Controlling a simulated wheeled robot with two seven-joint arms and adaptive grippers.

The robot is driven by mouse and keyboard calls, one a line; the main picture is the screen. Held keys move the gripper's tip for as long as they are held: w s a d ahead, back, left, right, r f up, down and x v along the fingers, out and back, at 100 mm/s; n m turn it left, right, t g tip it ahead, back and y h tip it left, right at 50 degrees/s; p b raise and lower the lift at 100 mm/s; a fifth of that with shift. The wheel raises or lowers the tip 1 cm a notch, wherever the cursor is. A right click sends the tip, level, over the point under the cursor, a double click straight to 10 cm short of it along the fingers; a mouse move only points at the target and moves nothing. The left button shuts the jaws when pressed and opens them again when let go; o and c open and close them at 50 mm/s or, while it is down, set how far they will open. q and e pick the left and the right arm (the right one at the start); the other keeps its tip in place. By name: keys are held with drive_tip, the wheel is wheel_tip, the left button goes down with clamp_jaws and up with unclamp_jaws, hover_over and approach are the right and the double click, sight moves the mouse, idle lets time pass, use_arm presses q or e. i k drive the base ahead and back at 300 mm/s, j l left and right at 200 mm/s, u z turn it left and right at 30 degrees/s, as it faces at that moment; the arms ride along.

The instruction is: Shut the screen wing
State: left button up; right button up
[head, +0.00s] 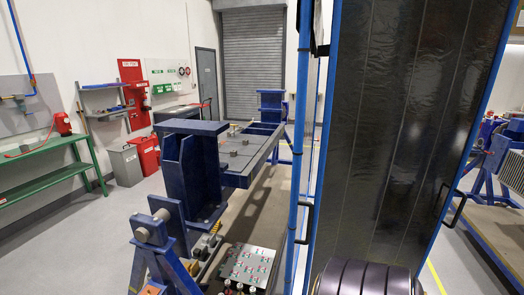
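A dark, translucent screen panel (400,120) in a blue frame stands upright at the right of the head view, close to me. A black handle (453,205) sits at its right edge. Just left of it, a second narrow blue-framed section (297,150) shows nearly edge-on, with a black handle (304,222). I cannot tell which of the two is the wing or how they are hinged. Neither of my grippers is in view, and nothing is seen holding a handle.
A blue rotary jig (190,165) with a long grey beam stands left of the screen. A plate with clamps (248,265) lies low beside it. A green bench (45,165) is at the far left. Blue equipment (495,160) stands behind the screen at right. Left floor is clear.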

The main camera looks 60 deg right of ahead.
sight(410, 84)
drive_tip(key=z, duration=3.05)
